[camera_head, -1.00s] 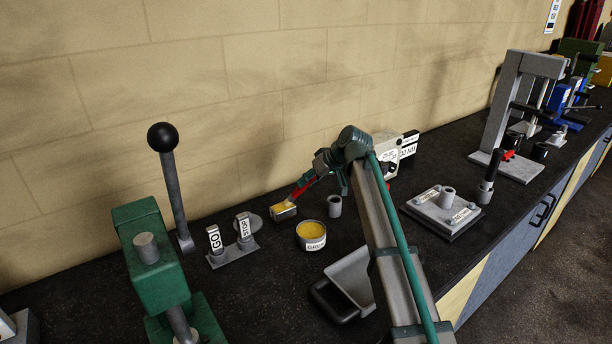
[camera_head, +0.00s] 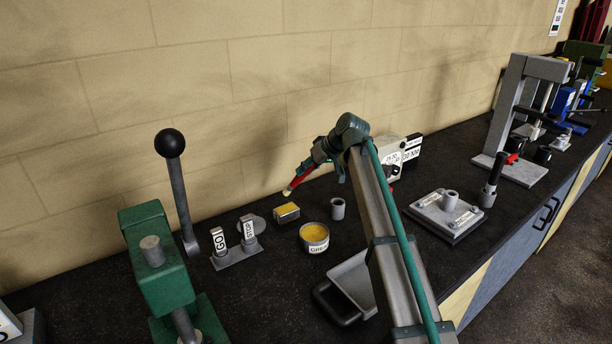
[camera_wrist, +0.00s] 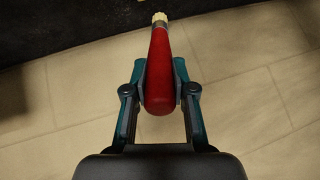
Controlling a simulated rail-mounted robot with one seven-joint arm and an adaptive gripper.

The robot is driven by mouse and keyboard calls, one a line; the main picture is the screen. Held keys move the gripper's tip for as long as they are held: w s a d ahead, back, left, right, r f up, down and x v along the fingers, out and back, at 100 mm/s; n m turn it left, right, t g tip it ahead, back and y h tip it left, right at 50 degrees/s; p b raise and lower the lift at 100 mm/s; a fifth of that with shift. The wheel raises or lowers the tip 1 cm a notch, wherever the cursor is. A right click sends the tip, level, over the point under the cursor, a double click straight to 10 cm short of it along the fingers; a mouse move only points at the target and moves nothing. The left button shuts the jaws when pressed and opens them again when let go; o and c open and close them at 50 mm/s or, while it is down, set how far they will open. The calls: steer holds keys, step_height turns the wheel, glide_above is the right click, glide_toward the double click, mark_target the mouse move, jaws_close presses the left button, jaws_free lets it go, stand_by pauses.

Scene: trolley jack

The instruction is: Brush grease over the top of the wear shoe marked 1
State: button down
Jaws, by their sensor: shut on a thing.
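A small grey block (camera_head: 286,212) with a yellow coat on top lies on the bench near the wall; it looks like the wear shoe, but I cannot read a 1 on it. A round grease tin (camera_head: 314,238), full of yellow grease, stands just in front of it. My gripper (camera_head: 321,158) is shut on the red handle of a brush (camera_head: 299,178). The brush is tilted, its pale tip down and in the air above the block, apart from it. The wrist view shows the brush (camera_wrist: 161,80) between both fingers of my gripper (camera_wrist: 160,85).
A grey sleeve (camera_head: 337,208) stands right of the block. GO and STOP gauges (camera_head: 238,256) stand to the left, with a grey disc behind. A green press (camera_head: 160,265) with a ball-topped lever is at left. A grey tray (camera_head: 355,284) lies in front of the tin.

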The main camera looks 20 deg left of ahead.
steer(key=shift+r+p, duration=0.7)
steer(key=shift+r, duration=1.5)
steer(key=shift+a, duration=0.1)
